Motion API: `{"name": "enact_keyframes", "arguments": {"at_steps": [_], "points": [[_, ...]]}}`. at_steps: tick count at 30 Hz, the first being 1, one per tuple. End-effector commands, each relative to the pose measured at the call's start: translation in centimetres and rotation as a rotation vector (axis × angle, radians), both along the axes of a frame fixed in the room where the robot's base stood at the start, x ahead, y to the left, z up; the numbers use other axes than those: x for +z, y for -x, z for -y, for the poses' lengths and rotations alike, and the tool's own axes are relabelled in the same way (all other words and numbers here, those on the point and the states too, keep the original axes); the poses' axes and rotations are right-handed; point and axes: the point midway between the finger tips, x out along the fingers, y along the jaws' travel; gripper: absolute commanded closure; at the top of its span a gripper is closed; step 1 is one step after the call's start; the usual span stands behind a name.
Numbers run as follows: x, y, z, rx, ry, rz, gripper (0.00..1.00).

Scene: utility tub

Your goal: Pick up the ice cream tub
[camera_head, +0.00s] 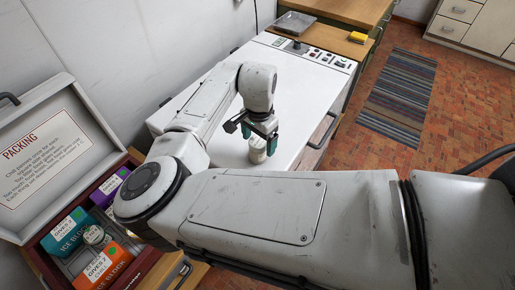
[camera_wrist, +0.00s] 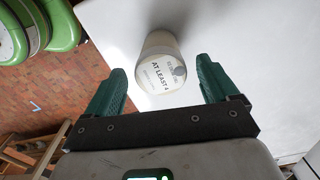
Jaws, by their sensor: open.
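A small pale tub (camera_head: 257,150) stands on the white worktop, just below my gripper (camera_head: 260,136). In the wrist view the tub (camera_wrist: 161,68) shows a lid with "AT LEAST 4" and smaller print on it. My gripper's green fingers are spread open (camera_wrist: 161,75), one on each side of the tub in that picture, with nothing held. The tub seems to lie beyond the fingertips; I cannot tell how far. In the head view the fingers overlap the tub's top.
An open case (camera_head: 141,265) at lower left holds a blue ice block (camera_head: 65,231), an orange ice block (camera_head: 104,264), a purple block (camera_head: 108,190) and a small round container (camera_head: 95,236). A control panel (camera_head: 308,52) lies at the worktop's far end. The white worktop (camera_head: 300,95) around the tub is clear.

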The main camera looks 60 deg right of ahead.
Motion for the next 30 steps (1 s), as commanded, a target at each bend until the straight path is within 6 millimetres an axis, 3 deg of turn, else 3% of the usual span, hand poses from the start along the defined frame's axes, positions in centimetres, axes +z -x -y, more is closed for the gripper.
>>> {"name": "enact_keyframes", "arguments": {"at_steps": [7,16,30], "points": [[-3.1,-0.1,-0.2,0.001,-0.001,-0.002,0.13],[-3.7,-0.1,-0.2,0.001,-0.001,-0.001,0.13],[-3.6,-0.1,-0.2,0.001,-0.001,-0.001,0.58]]}}
